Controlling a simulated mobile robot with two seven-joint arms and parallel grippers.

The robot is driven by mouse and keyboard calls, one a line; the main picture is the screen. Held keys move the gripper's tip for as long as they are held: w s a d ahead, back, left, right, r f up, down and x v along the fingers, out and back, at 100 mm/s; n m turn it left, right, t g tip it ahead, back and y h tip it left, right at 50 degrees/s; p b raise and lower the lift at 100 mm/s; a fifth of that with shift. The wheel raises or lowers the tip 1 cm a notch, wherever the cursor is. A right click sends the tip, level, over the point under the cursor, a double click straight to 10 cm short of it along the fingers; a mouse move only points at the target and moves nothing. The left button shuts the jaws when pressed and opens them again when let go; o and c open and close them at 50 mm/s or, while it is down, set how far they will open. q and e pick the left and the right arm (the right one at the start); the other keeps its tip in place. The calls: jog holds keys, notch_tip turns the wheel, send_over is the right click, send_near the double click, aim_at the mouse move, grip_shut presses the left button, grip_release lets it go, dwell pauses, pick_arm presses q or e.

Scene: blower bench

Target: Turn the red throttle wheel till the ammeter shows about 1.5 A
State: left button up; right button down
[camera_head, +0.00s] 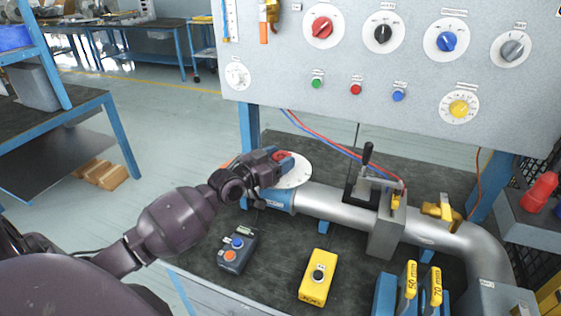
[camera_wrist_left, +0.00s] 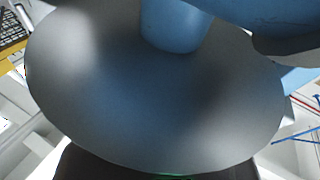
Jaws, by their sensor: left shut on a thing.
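The red throttle wheel (camera_head: 283,156) shows as a small red patch at my left gripper (camera_head: 279,158), in front of a pale round disc (camera_head: 296,175) at the pipe's left end. The gripper is shut on the wheel and hides most of it. In the left wrist view a large grey disc (camera_wrist_left: 150,110) fills the middle, with a blue cylinder (camera_wrist_left: 175,25) at its top; the wheel cannot be made out there. A small white round dial (camera_head: 237,76) at the panel's lower left may be the ammeter; its reading is too small to tell. My right gripper is not in view.
A silver pipe (camera_head: 335,205) with a black-handled lever (camera_head: 367,155) runs right from the disc. A blue-and-orange button box (camera_head: 237,252) and a yellow box (camera_head: 317,277) stand in front on the dark bench. The knob panel (camera_head: 330,75) stands behind.

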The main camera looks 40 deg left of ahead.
pick_arm(q)
jog(key=shift+r, duration=0.2)
jog(key=o, duration=0.7)
jog(key=shift+o, duration=1.1)
jog(key=shift+f, duration=0.2)
jog(key=v, duration=1.1)
